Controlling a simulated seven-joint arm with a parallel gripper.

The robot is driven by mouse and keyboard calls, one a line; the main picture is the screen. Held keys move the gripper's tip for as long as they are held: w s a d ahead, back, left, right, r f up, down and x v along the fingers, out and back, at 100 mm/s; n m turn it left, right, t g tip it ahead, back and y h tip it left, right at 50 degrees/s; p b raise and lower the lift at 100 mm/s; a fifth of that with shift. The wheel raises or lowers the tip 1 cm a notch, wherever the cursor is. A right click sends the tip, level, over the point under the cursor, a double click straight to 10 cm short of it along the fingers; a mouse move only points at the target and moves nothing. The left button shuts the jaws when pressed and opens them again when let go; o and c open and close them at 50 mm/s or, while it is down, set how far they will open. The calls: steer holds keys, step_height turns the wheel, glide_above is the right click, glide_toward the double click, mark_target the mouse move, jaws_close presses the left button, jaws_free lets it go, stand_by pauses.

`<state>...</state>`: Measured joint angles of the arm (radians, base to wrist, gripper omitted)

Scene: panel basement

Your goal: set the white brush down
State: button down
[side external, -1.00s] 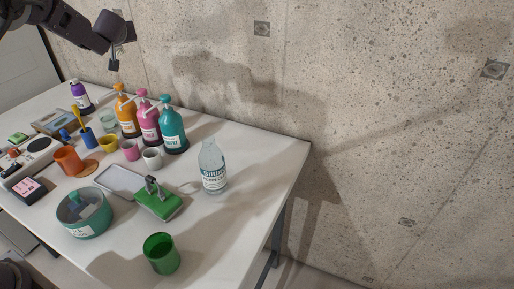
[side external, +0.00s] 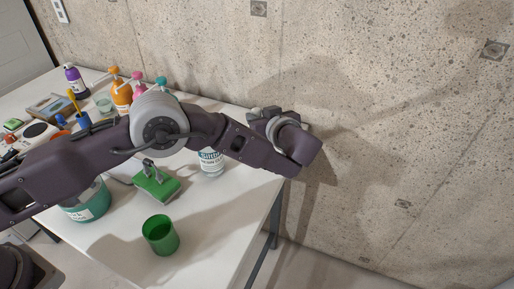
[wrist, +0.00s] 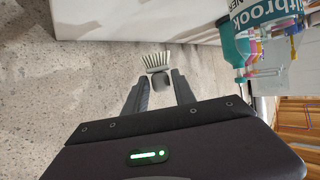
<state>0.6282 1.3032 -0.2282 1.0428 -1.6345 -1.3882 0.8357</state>
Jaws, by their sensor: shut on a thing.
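The white brush (wrist: 157,60) shows in the wrist view with its pale bristles fanned out beyond my fingertips and a grey part between them. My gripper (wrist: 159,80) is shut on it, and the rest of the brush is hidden. In the side view my arm reaches across the table (side external: 225,213) to its right end. I cannot make out the gripper or the brush there.
A clear bottle (side external: 211,162) stands partly hidden behind my arm. The table's right part is mostly clear. A concrete wall (side external: 400,110) rises behind.

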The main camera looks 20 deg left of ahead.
step_height(320, 180, down, 9)
steer(key=shift+r, duration=0.1)
steer(key=c, duration=1)
jaws_free()
steer(key=shift+f, duration=0.2)
steer(key=shift+r, duration=0.1)
